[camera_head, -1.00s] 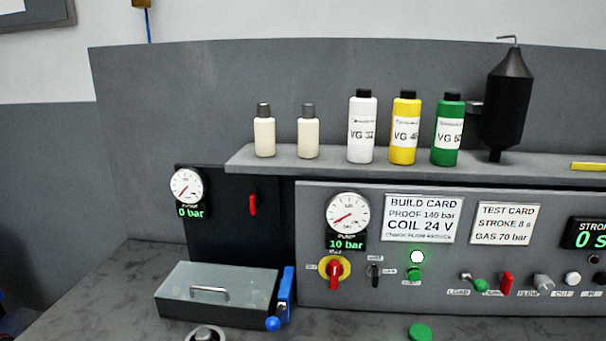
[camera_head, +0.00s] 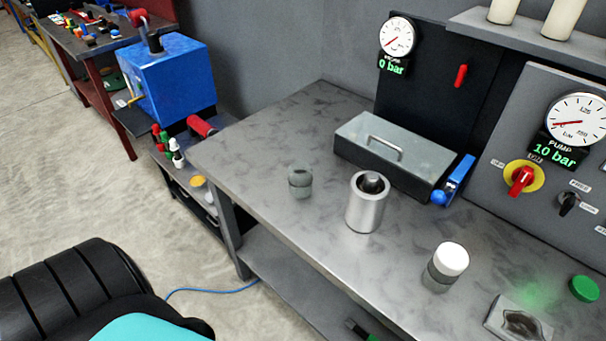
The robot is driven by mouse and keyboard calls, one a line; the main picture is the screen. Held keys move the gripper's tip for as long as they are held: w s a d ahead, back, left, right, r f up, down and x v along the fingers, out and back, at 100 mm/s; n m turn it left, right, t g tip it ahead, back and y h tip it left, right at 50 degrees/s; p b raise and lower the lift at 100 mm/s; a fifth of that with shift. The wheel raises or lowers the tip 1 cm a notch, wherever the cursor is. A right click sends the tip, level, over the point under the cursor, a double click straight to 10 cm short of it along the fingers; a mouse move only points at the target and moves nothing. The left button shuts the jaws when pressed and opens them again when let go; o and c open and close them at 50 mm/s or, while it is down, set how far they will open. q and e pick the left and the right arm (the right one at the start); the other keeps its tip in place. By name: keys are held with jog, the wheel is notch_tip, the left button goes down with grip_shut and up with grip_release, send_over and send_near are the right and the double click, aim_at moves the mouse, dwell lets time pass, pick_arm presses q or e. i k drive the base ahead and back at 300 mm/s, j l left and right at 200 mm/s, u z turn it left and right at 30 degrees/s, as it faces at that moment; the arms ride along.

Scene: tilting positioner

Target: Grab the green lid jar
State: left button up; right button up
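A round green lid (camera_head: 584,288) shows on the grey workbench at the right. I cannot tell whether a jar body is under it. A jar with a white lid (camera_head: 446,268) stands to its left. A small grey-green jar (camera_head: 300,182) stands further left on the bench, and a metal cylinder with a dark top (camera_head: 366,207) stands between these two jars. Neither of my grippers is in view.
A grey lidded box (camera_head: 395,152) with a handle and blue latch stands against the gauge panel. A small metal block (camera_head: 518,322) lies at the bench front. A blue machine (camera_head: 168,80) and a low cart with small bottles stand left. The bench's left part is mostly clear.

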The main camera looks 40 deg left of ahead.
aim_at(300, 172)
jog(key=j, duration=0.55)
jog(key=k+j+z, duration=0.1)
jog(key=j, duration=0.5)
jog(key=k+j, duration=0.1)
jog(key=j, duration=0.45)
